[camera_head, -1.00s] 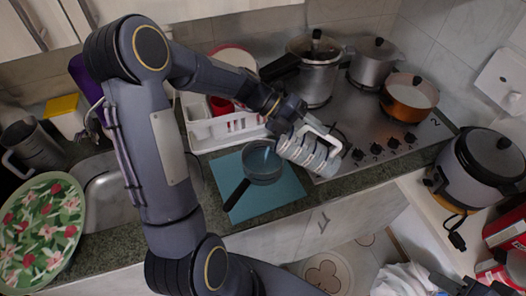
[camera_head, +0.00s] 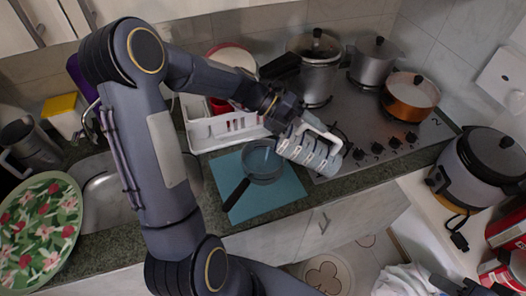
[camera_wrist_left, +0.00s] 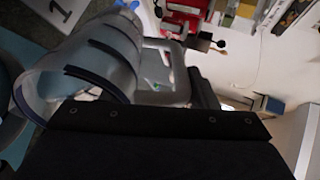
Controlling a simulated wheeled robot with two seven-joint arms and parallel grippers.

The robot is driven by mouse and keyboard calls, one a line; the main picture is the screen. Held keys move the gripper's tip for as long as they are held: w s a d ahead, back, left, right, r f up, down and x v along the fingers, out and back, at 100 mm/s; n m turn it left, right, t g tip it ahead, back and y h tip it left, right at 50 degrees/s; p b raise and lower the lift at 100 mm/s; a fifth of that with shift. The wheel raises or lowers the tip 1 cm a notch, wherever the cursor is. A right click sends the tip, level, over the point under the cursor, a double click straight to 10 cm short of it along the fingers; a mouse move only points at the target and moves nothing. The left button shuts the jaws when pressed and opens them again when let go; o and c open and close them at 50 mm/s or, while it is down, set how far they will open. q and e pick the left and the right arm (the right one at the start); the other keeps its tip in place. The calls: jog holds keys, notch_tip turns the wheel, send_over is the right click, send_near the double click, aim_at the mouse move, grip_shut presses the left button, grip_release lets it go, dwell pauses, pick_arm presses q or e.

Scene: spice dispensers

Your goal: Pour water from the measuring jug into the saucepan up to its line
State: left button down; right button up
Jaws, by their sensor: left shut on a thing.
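The measuring jug (camera_head: 308,151) is clear with dark bands and a pale handle. It is tilted well over, mouth down and to the left, above the right side of the saucepan. My left gripper (camera_head: 285,110) is shut on the jug by its handle. The jug (camera_wrist_left: 105,55) also fills the upper left of the left wrist view. The saucepan (camera_head: 262,163), with a dark handle toward the lower left, rests on a blue mat (camera_head: 285,190). I cannot make out its line or water level. My right gripper (camera_head: 468,287) is partly visible at the bottom right; its jaws are unclear.
A white dish rack (camera_head: 215,130) stands behind the mat. The hob (camera_head: 350,125) with several pots lies to the right, and a rice cooker (camera_head: 480,160) is further right. The sink (camera_head: 105,195) and a floral plate (camera_head: 38,225) are on the left.

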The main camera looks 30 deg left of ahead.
pick_arm(q)
jog(key=shift+a+r+h+b, duration=0.35)
jog(key=shift+h+b, duration=0.05)
jog(key=shift+b, duration=0.55)
dwell(1.0)
